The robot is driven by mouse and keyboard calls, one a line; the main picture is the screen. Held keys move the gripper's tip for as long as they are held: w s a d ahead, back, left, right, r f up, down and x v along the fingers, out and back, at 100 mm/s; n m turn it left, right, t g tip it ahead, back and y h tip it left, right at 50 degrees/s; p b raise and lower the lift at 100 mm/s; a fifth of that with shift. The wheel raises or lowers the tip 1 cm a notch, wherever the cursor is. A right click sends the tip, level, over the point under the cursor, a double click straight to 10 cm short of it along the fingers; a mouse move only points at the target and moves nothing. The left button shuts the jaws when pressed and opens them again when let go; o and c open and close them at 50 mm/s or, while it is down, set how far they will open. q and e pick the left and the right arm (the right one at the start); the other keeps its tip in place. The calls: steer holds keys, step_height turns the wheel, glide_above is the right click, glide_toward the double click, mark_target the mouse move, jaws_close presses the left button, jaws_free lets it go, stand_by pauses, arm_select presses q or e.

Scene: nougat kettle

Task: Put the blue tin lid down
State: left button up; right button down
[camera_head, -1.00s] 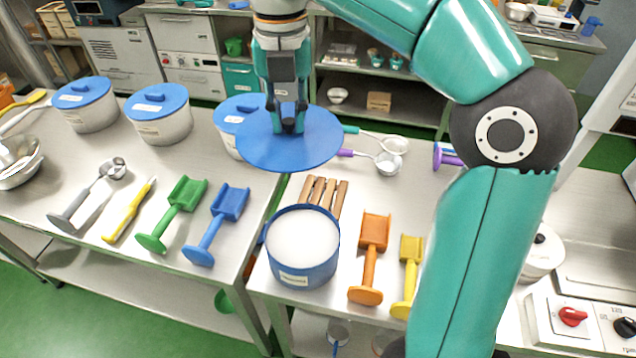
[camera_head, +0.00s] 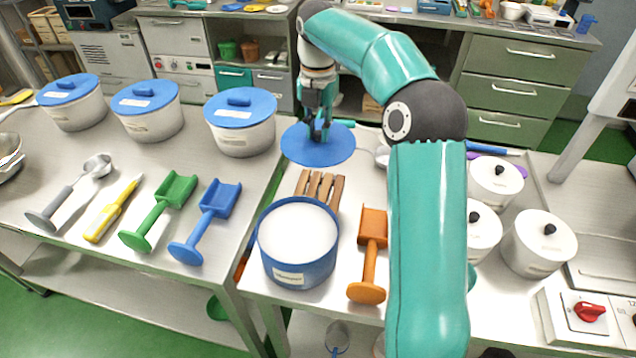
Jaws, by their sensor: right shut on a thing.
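The blue tin lid (camera_head: 318,151) is a flat blue disc at the back of the right-hand table. My right gripper (camera_head: 319,132) is shut on it from above. The lid looks level, at or just above the table top; I cannot tell if it touches. The open blue tin (camera_head: 297,272), filled with white, stands in front of it near the table's front edge. My left gripper is not in view.
A slatted wooden piece (camera_head: 319,187) lies between lid and tin. An orange scoop (camera_head: 370,254) lies right of the tin. White pots (camera_head: 538,243) stand further right. On the left table are blue-lidded pots (camera_head: 241,124), a blue scoop (camera_head: 206,219) and a green scoop (camera_head: 158,211).

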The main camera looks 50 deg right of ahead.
mark_target(318, 132)
step_height(318, 132, down, 15)
steer(key=shift+r, duration=0.1)
stand_by(0.3)
steer(key=c, duration=1)
jaws_free()
steer(key=shift+f, duration=0.2)
steer(key=shift+c, duration=0.2)
steer(key=shift+r, duration=0.1)
step_height(318, 132, up, 12)
steer(key=shift+r, duration=0.1)
